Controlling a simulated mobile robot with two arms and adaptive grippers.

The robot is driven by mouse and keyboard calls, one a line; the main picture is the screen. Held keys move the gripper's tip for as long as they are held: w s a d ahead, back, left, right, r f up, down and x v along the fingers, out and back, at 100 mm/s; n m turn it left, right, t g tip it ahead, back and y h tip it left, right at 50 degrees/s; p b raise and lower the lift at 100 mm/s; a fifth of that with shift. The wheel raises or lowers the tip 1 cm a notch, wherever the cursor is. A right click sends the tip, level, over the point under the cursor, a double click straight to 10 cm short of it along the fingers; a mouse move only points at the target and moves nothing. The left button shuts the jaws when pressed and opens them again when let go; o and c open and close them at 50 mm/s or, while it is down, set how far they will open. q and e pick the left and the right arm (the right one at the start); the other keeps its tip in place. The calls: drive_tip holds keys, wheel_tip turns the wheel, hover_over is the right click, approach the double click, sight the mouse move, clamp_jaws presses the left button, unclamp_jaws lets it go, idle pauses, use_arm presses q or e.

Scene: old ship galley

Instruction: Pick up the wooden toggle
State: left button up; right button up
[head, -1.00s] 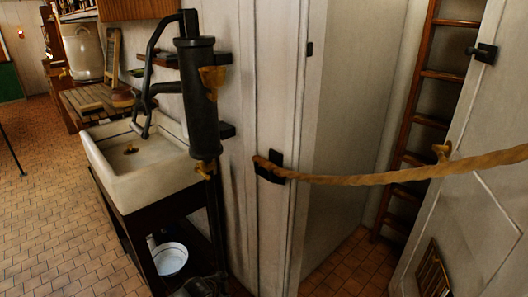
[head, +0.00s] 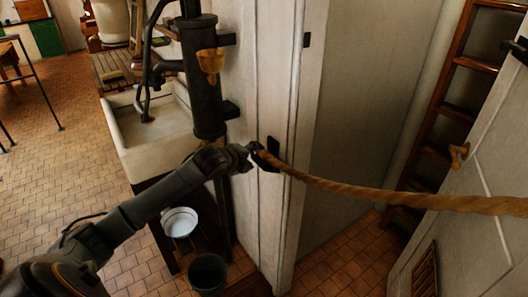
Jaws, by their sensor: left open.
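A thick rope (head: 390,197) hangs across the doorway. Its left end lies at a black bracket (head: 273,151) on the white door post. In the head view my left gripper (head: 261,154) is open at that end, its fingers close around or beside it; I cannot tell whether they touch. The gripper hides the end itself, so a toggle there cannot be made out. A small wooden T-shaped piece (head: 458,154) sticks out from the white door at the right, above the rope and away from the gripper. My right gripper is not in view.
A dark hand pump (head: 203,85) and white sink (head: 150,130) stand just left of my left gripper. A white basin (head: 180,222) and dark bucket (head: 207,273) are below. A wooden ladder (head: 450,110) stands behind the rope. The tiled floor at left is largely clear.

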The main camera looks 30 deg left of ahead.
sight(263, 155)
use_arm(q)
drive_tip(key=shift+w+d+f, duration=0.1)
drive_tip(key=shift+w+f, duration=0.1)
drive_tip(key=shift+w, duration=0.25)
drive_tip(key=shift+w+d+f, duration=0.1)
drive_tip(key=shift+w+f, duration=0.05)
drive_tip(key=shift+w, duration=0.35)
drive_tip(key=shift+w+a+f+p, duration=0.1)
drive_tip(key=shift+w+p, duration=0.05)
drive_tip(key=shift+p, duration=0.2)
drive_tip(key=p+x, duration=0.1)
drive_tip(key=x, duration=0.3)
drive_tip(key=shift+p, duration=0.3)
drive_tip(key=shift+w+f, duration=0.2)
drive_tip(key=shift+w, duration=0.1)
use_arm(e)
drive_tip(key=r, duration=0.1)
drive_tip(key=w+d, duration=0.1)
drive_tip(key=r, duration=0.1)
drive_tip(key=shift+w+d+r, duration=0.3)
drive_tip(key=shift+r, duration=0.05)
